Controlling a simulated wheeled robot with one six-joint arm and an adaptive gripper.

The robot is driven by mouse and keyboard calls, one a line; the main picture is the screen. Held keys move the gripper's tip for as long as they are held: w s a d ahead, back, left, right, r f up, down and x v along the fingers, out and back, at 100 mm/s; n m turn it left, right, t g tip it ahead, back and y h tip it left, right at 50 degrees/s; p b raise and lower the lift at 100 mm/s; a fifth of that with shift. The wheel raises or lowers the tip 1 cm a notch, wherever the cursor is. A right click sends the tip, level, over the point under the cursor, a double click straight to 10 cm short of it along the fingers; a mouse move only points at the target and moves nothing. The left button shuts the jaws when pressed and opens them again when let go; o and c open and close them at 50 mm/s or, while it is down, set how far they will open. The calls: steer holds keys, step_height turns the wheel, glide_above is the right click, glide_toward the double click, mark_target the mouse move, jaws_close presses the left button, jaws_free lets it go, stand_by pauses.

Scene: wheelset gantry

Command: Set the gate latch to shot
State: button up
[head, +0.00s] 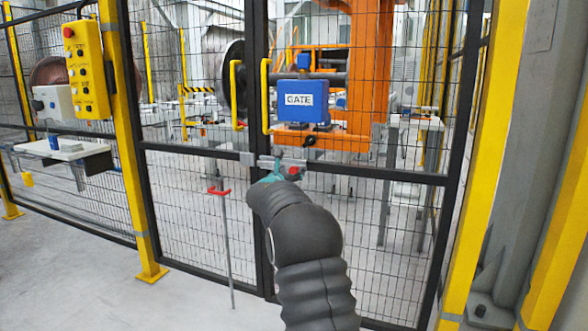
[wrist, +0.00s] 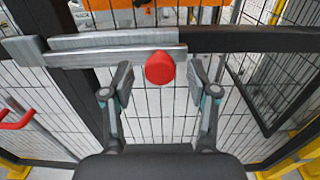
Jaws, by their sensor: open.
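The gate latch is a grey sliding bolt (wrist: 110,56) with a round red knob (wrist: 160,68) near its right end. It is mounted on the black gate rail, and its knob also shows in the head view (head: 293,172). A grey keeper (wrist: 22,48) sits at the bolt's left end; I cannot tell whether the bolt tip is inside it. My gripper (wrist: 160,76) is open, with one finger on each side of the knob and visible gaps to both. In the head view my gripper (head: 273,177) is at the latch, partly hidden by my arm.
A blue GATE box (head: 303,101) and yellow handles (head: 265,97) are above the latch. A red-topped rod (head: 219,191) stands left of it. A yellow button panel (head: 87,70) and a small shelf (head: 85,153) are at left. Mesh fence surrounds the latch.

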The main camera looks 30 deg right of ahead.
steer(key=shift+x, duration=1.45)
